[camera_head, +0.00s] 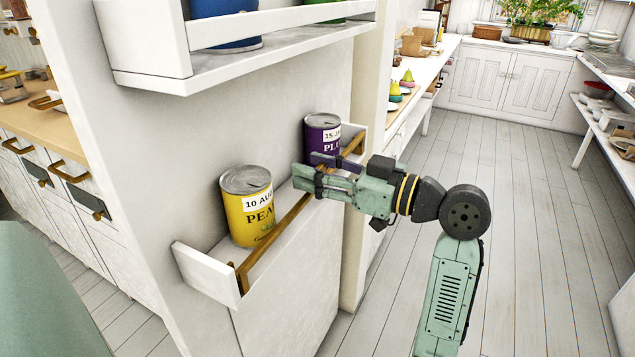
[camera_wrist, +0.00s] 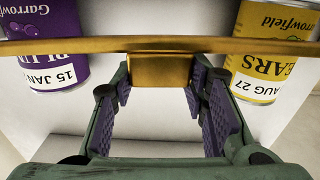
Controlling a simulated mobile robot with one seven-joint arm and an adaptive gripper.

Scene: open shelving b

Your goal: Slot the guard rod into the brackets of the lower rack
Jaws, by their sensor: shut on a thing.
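The guard rod (camera_head: 275,232) is a long brass bar. It runs along the open front of the white lower rack (camera_head: 205,275), in front of the cans. My gripper (camera_head: 308,178) comes from the right and is shut on the rod's middle. In the wrist view the rod (camera_wrist: 60,47) crosses the whole width, with a flat brass tab (camera_wrist: 160,70) between the finger pads. The rod's near end lies close to the rack's left end wall and its far end close to the right one. I cannot tell whether either end sits in a bracket.
A yellow can (camera_head: 247,210) and a purple can (camera_head: 322,135) stand in the lower rack behind the rod. An upper white rack (camera_head: 150,75) holds a blue can (camera_head: 225,25) and a green one. Open plank floor (camera_head: 510,200) lies to the right.

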